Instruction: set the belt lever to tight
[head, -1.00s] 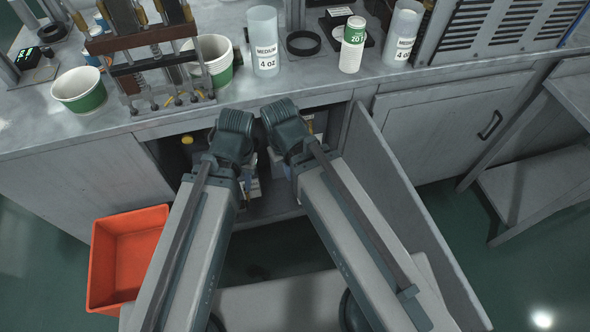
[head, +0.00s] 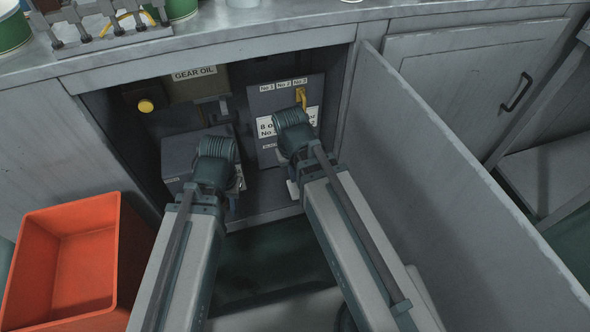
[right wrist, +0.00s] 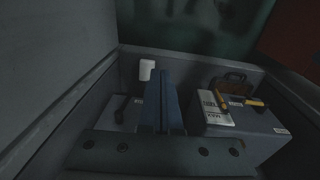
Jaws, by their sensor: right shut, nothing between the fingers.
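I cannot tell for sure which part is the belt lever. Inside the open cupboard, a yellow lever (head: 300,97) sits on a grey panel (head: 265,100) marked No 1, No 2, No 3. A white card below it is partly covered by my right arm. My right gripper (right wrist: 160,75) is shut and empty in the right wrist view, apart from the fittings around it. In that view a grey box (right wrist: 255,140) with yellow handles (right wrist: 221,101) lies to the right, and a dark lever (right wrist: 121,104) to the left. My left gripper (head: 230,200) is low in the cupboard, its fingers mostly hidden.
A gear oil box (head: 195,85) and a yellow knob (head: 145,105) are at the cupboard's back left. A grey box (head: 180,155) stands beside my left wrist. The open cupboard door (head: 440,160) bounds the right side. An orange bin (head: 75,265) stands at left.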

